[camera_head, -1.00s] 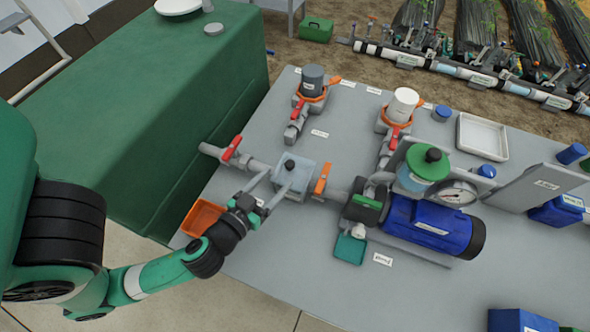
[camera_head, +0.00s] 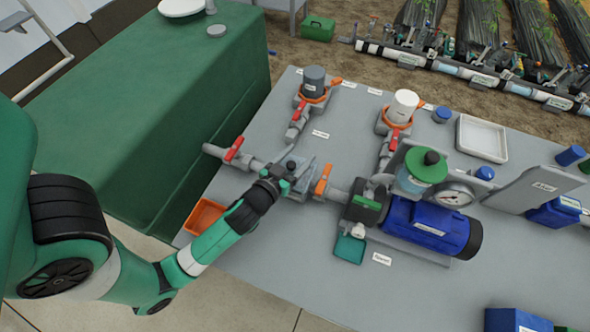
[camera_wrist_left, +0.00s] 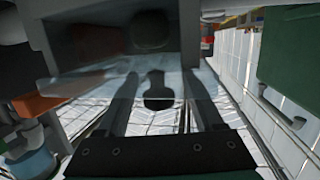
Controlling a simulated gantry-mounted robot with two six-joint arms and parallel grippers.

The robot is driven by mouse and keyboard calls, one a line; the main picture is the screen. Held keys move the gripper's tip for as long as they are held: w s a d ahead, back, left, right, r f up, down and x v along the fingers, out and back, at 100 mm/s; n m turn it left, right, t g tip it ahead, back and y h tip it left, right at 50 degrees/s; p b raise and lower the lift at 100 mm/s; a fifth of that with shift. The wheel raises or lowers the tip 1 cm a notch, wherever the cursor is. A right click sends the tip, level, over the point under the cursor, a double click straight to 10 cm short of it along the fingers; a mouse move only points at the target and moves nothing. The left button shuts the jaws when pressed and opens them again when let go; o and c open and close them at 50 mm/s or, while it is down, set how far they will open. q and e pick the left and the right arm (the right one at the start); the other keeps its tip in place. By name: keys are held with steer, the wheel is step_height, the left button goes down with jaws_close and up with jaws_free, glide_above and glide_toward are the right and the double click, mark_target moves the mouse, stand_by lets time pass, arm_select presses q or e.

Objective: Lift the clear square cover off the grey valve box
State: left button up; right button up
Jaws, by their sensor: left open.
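The grey valve box (camera_head: 303,184) sits in the pipe line on the bench in the head view, mostly hidden by my left gripper. Its clear square cover (camera_wrist_left: 75,82) shows as a pale see-through plate in the left wrist view. The cover's dark knob (camera_wrist_left: 157,97) appears between the two fingers there. My left gripper (camera_head: 287,165) is open over the box, with one finger on each side of the knob. I cannot tell whether the fingers touch it. My right gripper is in neither view.
A red-handled valve (camera_head: 234,149) lies left of the box and an orange-handled valve (camera_head: 323,179) right of it. The blue pump (camera_head: 428,226) stands further right. An orange tray (camera_head: 203,215) sits at the bench's left edge.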

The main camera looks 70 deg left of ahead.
arm_select(q)
jaws_close()
stand_by(0.4)
